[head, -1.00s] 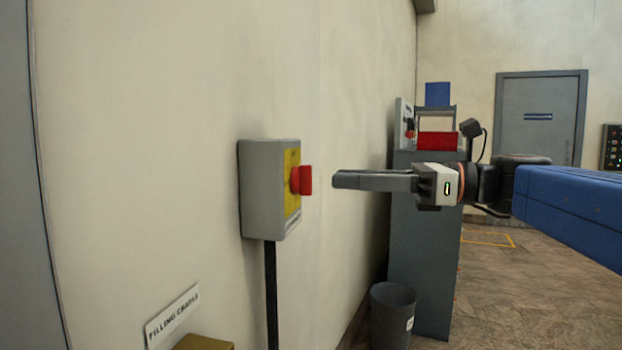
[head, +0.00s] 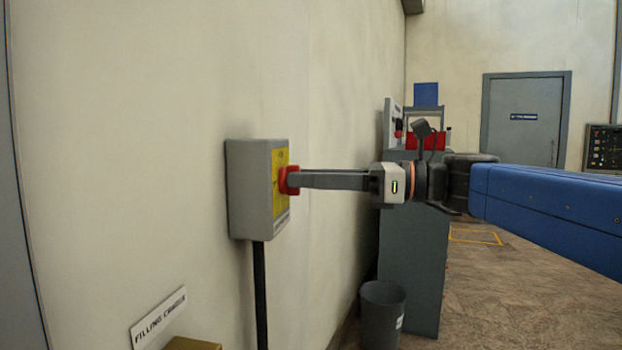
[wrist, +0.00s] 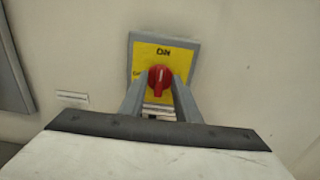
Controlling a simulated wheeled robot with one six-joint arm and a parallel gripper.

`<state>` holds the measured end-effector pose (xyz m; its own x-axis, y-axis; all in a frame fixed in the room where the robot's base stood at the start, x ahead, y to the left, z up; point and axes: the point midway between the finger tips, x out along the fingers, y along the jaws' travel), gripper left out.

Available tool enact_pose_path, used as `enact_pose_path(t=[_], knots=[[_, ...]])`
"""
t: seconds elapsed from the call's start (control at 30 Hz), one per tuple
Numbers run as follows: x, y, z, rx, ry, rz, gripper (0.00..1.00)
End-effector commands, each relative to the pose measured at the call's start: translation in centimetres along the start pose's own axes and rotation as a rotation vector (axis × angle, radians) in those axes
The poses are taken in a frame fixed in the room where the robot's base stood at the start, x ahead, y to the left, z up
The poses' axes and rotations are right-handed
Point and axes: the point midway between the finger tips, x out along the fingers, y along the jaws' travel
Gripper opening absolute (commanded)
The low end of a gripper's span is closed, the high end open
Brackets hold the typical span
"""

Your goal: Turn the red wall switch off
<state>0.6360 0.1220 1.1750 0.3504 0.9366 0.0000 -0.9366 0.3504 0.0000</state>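The red wall switch (head: 287,181) is a red rotary knob on a yellow plate (head: 280,200) of a grey box (head: 249,190) fixed to the wall. In the wrist view the knob (wrist: 160,80) shows between my fingertips, its white mark pointing up toward the word ON. My gripper (head: 292,180) reaches level to the knob from the right in the head view. In the wrist view its fingers (wrist: 160,84) stand apart, one on each side of the knob. I cannot tell whether they touch it. The lower plate lettering is partly hidden by the fingers.
A dark conduit (head: 260,290) runs down from the box. A "FILLING CHAMBER" sign (head: 159,317) is low on the wall. A grey cabinet (head: 412,265) and a bin (head: 382,310) stand beyond my arm. Open floor (head: 500,300) lies to the right.

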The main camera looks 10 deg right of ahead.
Motion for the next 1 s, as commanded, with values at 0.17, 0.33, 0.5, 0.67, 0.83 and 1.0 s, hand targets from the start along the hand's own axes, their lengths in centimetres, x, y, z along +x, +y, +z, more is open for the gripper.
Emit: enact_pose_path(t=[0.17, 0.33, 0.5, 0.67, 0.83, 1.0], knots=[[-0.01, 0.00, 0.00, 0.000, 0.000, 0.000, 0.08], [-0.02, 0.00, 0.00, 0.000, 0.000, 0.000, 0.00], [-0.02, 0.01, 0.00, -0.012, 0.000, 0.000, 0.00], [-0.02, 0.03, 0.00, -0.063, 0.000, 0.000, 0.00], [-0.02, 0.10, 0.00, -0.169, 0.000, 0.000, 0.00], [-0.03, 0.18, -0.02, -0.316, 0.000, 0.000, 0.00]])
